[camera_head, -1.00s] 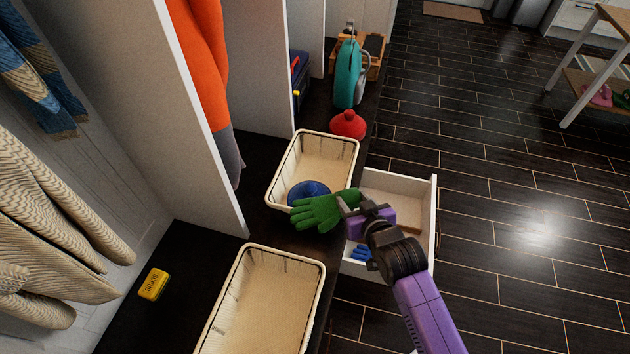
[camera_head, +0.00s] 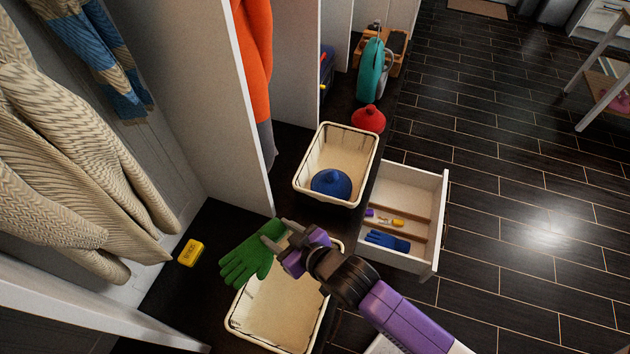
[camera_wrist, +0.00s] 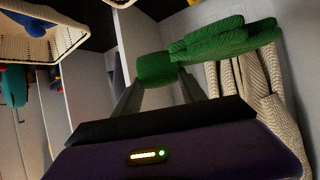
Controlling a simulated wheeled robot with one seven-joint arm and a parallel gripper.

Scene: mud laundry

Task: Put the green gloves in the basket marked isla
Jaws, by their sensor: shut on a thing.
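The green gloves (camera_head: 250,258) hang in my gripper (camera_head: 276,238), which is shut on their cuff end. In the head view they are above the upper left edge of the near cream basket (camera_head: 272,335), which looks empty where it shows. The wrist view also shows the green gloves (camera_wrist: 222,40) between and beyond the fingertips. A second cream basket (camera_head: 361,160) stands farther back with a blue hat (camera_head: 331,183) in it. No name marking can be read on either basket.
An open white drawer (camera_head: 437,215) holds a blue glove (camera_head: 387,241) and small items. A yellow box (camera_head: 190,253) lies on the dark bench left of the near basket. A red hat (camera_head: 368,118) sits behind the far basket. White partitions (camera_head: 215,120) divide the bench.

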